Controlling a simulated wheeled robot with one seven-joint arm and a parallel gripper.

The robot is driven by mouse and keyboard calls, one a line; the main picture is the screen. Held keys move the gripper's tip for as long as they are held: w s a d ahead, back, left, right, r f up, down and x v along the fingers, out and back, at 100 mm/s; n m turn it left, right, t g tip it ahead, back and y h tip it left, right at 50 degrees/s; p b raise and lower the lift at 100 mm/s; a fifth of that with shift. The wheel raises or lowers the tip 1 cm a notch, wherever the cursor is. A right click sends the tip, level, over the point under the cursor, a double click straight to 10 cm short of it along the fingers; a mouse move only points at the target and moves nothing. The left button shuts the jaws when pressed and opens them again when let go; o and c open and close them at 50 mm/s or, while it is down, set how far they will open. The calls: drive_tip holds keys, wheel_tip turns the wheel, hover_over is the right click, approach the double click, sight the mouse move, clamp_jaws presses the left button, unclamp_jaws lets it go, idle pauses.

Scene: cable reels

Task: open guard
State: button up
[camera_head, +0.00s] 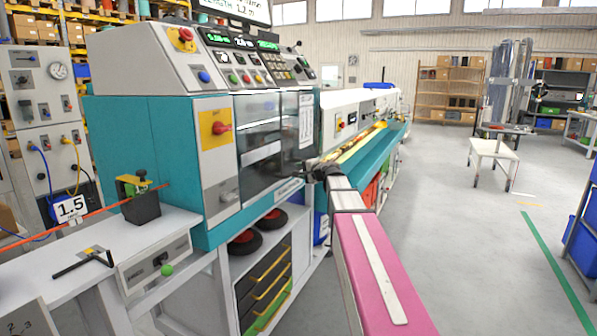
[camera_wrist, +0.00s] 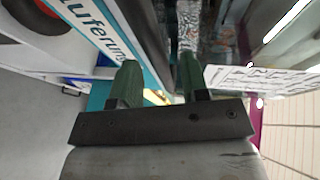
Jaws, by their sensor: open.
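The guard (camera_head: 258,128) is a dark see-through panel on the front of the teal and grey machine, below its control displays. It looks closed, and a pale strip crosses its middle. A second dark panel with a white label sheet (camera_head: 306,120) adjoins it on the right. My gripper (camera_head: 318,170) is at the guard's lower right corner, small and dark in the head view. In the wrist view my gripper (camera_wrist: 158,82) has two green fingers apart, with a dark glossy surface (camera_wrist: 222,35) beyond them. I cannot tell whether a finger touches the guard.
A yellow plate with a red switch (camera_head: 221,128) is left of the guard. A white bench (camera_head: 160,232) with a black clamp (camera_head: 142,205) stands at the lower left. Reels and drawers (camera_head: 262,285) sit below. The floor (camera_head: 470,230) to the right is largely clear.

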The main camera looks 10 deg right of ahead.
drive_tip(key=shift+x, duration=1.15)
clamp_jaws()
drive_tip(key=shift+r, duration=0.1)
wheel_tip(320, 180, up, 37)
drive_tip(key=shift+r, duration=0.1)
